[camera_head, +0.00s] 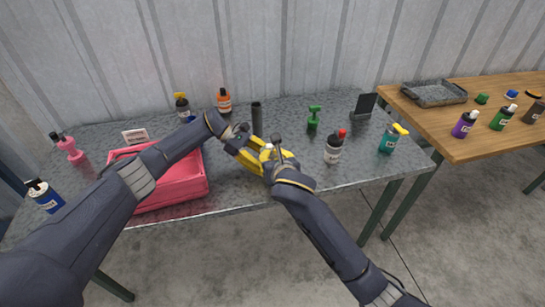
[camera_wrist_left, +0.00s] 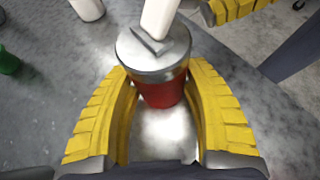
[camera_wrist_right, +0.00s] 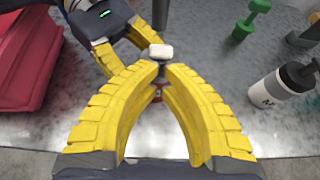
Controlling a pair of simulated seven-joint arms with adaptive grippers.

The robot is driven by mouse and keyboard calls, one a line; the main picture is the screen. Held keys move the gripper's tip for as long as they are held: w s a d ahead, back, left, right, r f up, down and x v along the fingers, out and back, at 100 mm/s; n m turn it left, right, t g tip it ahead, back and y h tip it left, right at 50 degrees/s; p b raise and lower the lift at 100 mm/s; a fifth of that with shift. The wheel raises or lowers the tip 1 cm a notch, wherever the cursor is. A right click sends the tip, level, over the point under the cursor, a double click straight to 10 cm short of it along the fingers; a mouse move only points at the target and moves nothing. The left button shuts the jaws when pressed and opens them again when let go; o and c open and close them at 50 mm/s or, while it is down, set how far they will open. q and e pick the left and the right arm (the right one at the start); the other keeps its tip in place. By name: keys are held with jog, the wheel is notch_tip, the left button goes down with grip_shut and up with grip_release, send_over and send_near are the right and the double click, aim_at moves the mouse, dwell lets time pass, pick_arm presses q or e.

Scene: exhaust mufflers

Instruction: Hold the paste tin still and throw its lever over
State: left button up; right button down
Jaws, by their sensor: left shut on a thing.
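The paste tin (camera_wrist_left: 160,85) is red with a grey metal lid and stands upright on the grey table. A pale lever (camera_wrist_left: 158,18) rises from its lid and shows its white end (camera_wrist_right: 160,51) in the right wrist view. My left gripper (camera_head: 262,162) is shut on the tin, a finger on each side, as the left wrist view shows (camera_wrist_left: 155,75). My right gripper (camera_wrist_right: 158,66) has its fingertips close together by the lever; whether they touch it is unclear. In the head view the arms and grippers mostly hide the tin.
A pink-red crate (camera_head: 178,190) stands left of the grippers. A dark cylinder (camera_head: 257,118) stands behind them. A wooden table (camera_head: 465,120) adjoins at right.

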aim_at(270, 145)
jog(key=shift+r+g, duration=0.3)
jog(key=shift+g, duration=0.4)
jog(key=shift+w+a+r+g+h, duration=0.2)
jog(key=shift+r+g+h, duration=0.25)
jog(key=shift+g, duration=0.45)
jog(key=shift+w+r, duration=0.25)
dwell(0.6)
jog(key=shift+w+a+r+g+h, duration=0.1)
jog(key=shift+w+r+g+h, duration=0.2)
jog(key=shift+g, duration=0.45)
jog(key=shift+w+a+r+g+h, duration=0.15)
jog(key=shift+w+g+h, duration=0.1)
jog(key=shift+g, duration=0.5)
jog(key=shift+r, duration=0.1)
dwell(0.5)
jog(key=shift+r, duration=0.25)
dwell(1.0)
jog(key=shift+r, duration=0.55)
jog(key=shift+s, duration=0.1)
